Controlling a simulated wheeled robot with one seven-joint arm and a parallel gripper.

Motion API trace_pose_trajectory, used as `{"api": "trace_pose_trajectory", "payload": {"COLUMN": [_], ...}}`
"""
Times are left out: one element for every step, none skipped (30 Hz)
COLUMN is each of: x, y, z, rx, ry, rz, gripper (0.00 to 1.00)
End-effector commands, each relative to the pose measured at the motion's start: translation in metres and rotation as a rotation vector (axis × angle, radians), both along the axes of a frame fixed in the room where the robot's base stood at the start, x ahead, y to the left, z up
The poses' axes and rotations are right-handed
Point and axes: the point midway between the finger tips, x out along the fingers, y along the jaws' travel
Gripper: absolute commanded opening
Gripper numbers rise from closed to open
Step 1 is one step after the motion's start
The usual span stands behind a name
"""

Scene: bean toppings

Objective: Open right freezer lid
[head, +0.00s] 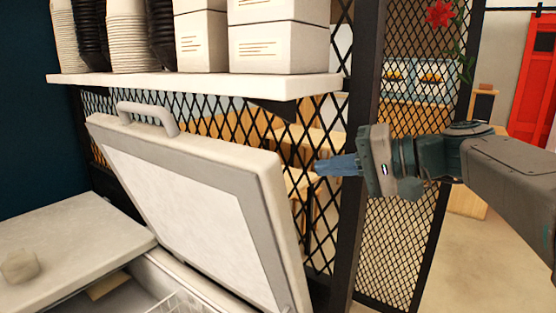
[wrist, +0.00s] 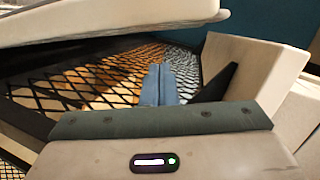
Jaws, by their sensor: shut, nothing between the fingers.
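The right freezer lid (head: 190,205) stands raised and tilted back near the mesh partition, with its pale inner panel facing forward and its handle (head: 147,117) at the upper edge. The freezer opening (head: 150,290) below it is uncovered and shows part of a wire basket. The left freezer lid (head: 60,250) lies flat and closed. My gripper (head: 318,167) is to the right of the raised lid, apart from its handle, pointing left. Its blue fingers (wrist: 158,85) are together with nothing between them in the wrist view.
A white shelf (head: 200,86) with stacked cups (head: 128,35) and boxes (head: 277,45) hangs above the lid. The black mesh partition (head: 395,215) and its dark post (head: 362,100) stand close to my gripper. Open floor (head: 480,270) shows at right.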

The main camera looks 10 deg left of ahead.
Motion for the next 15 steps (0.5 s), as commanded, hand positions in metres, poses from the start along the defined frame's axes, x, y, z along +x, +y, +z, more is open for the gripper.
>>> {"api": "trace_pose_trajectory", "payload": {"x": [0.008,0.011,0.014,0.015,0.017,0.018,0.019,0.019,0.02,0.02,0.021,0.022,0.022,0.023,0.024], "y": [0.004,0.005,0.007,0.008,0.009,0.01,0.011,0.012,0.014,0.017,0.02,0.025,0.03,0.035,0.043], "z": [0.009,0.017,0.025,0.03,0.034,0.039,0.042,0.044,0.046,0.046,0.047,0.047,0.047,0.046,0.046], "rx": [0.055,0.085,0.117,0.138,0.154,0.174,0.183,0.19,0.196,0.198,0.2,0.199,0.199,0.198,0.198], "ry": [-0.02,-0.031,-0.045,-0.055,-0.061,-0.069,-0.073,-0.076,-0.078,-0.079,-0.079,-0.079,-0.079,-0.078,-0.077], "rz": [0.016,0.027,0.038,0.045,0.052,0.057,0.061,0.063,0.065,0.067,0.068,0.067,0.068,0.069,0.068], "gripper": [0.0,0.0,0.0,0.0,0.0,0.0,0.0,0.0,0.0,0.0,0.0,0.0,0.0,0.0,0.0]}}
